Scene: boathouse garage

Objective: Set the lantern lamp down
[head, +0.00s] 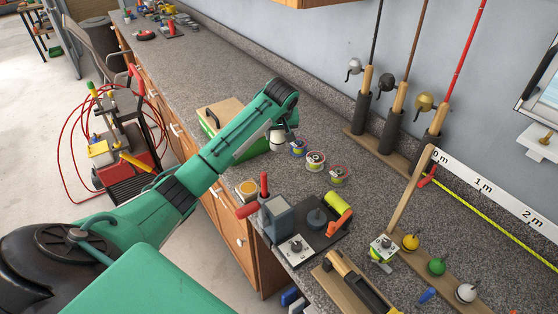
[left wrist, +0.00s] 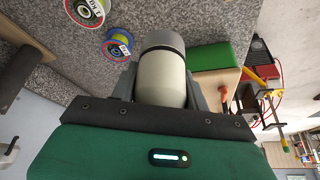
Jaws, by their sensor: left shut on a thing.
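The lantern lamp (left wrist: 163,82) is a pale grey-white rounded cylinder with a dark grey end. It sits between the two dark fingers of my left gripper (left wrist: 162,92) in the left wrist view. In the head view my left gripper (head: 284,124) is over the speckled grey counter (head: 330,111), and a small pale part of the lamp (head: 277,138) shows below it. The arm hides most of the lamp there. I cannot tell whether the lamp touches the counter. My right gripper is not in view.
A green box with a wooden lid (head: 226,108) stands just left of the lamp. Thread spools (head: 315,160) lie close on its right. A vise (head: 277,218) and a dark tool board are nearer the front. Fishing rods (head: 398,95) stand along the wall. Counter behind the gripper is clear.

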